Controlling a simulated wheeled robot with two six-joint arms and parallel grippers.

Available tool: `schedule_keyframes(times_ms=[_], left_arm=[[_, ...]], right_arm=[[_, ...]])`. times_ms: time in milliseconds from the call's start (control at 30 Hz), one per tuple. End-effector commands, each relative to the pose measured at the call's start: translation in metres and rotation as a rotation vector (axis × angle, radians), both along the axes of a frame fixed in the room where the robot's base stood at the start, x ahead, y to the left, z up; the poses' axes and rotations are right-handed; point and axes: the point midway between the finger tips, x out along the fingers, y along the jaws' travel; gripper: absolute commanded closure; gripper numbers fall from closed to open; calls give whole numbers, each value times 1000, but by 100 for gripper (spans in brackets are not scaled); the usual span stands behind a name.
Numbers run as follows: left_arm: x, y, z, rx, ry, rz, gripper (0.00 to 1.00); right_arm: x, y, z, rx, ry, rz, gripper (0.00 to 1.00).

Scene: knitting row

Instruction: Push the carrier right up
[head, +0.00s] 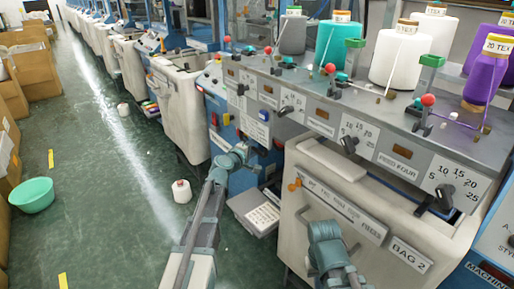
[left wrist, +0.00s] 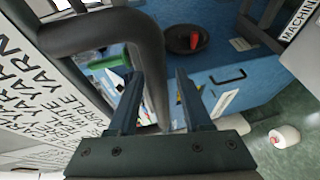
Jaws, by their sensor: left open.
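Several small carriers with red round knobs stand along the grey machine top in the head view, one at the right (head: 428,100) and another in the middle (head: 330,68). I cannot tell which one the task means. My left gripper (head: 244,152) is low and left of them, in front of the blue machine side, apart from these knobs. In the left wrist view its two fingers (left wrist: 158,90) are open, with a thick dark grey bar (left wrist: 100,32) close by, crossing behind the left finger. My right gripper (head: 325,232) is low before the cream bin; its fingers are not clear.
Yarn cones, one teal (head: 338,45) and one purple (head: 487,70), stand on the machine top. Black levers (head: 349,144) stick out of its front. A cream bin (head: 375,190) hangs below. A white cone (head: 181,191) and a green basin (head: 32,195) are on the floor.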

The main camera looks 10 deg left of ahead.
Motion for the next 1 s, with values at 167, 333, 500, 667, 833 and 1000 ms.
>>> schedule_keyframes(times_ms=[167, 333, 500, 667, 833, 1000], left_arm=[[4, -2, -1, 0, 0, -1, 50], [4, -2, -1, 0, 0, -1, 50], [4, -1, -1, 0, 0, -1, 76], [4, -1, -1, 0, 0, -1, 100], [4, -1, -1, 0, 0, 0, 100], [4, -1, -1, 0, 0, -1, 100]], right_arm=[[0, 0, -1, 0, 0, 0, 100], [0, 0, -1, 0, 0, 0, 100], [0, 0, -1, 0, 0, 0, 100], [0, 0, -1, 0, 0, 0, 100], [0, 0, -1, 0, 0, 0, 100], [0, 0, -1, 0, 0, 0, 100]])
